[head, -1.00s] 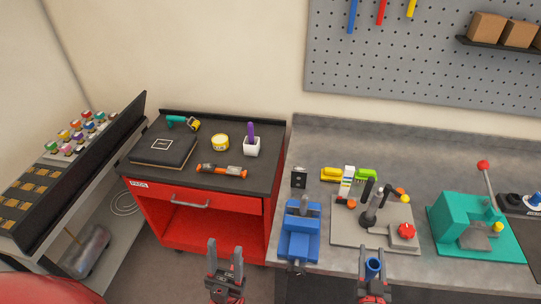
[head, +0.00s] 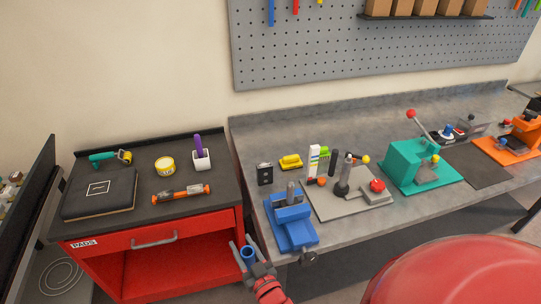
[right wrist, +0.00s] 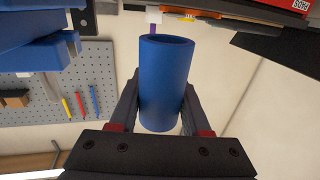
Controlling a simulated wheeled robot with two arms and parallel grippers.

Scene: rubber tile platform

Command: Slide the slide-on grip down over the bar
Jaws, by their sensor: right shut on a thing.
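The slide-on grip is a plain blue tube (head: 248,254), held between the fingers of my right gripper (head: 245,248) in front of the bench's left end. In the right wrist view the tube (right wrist: 163,85) stands between both fingers (right wrist: 160,100), its open end showing a hollow inside. The bar looks to be the short grey upright post (head: 291,191) in the blue vise (head: 291,225) at the bench's front left. The tube is apart from the post, lower and to the left in the head view. My left gripper is out of view.
A red cart (head: 130,238) with a black pad, orange tool and white cup stands left of the bench. Right of the vise are a grey fixture plate (head: 345,205) with upright posts and a teal press (head: 410,165). A black box (head: 265,174) sits behind the vise.

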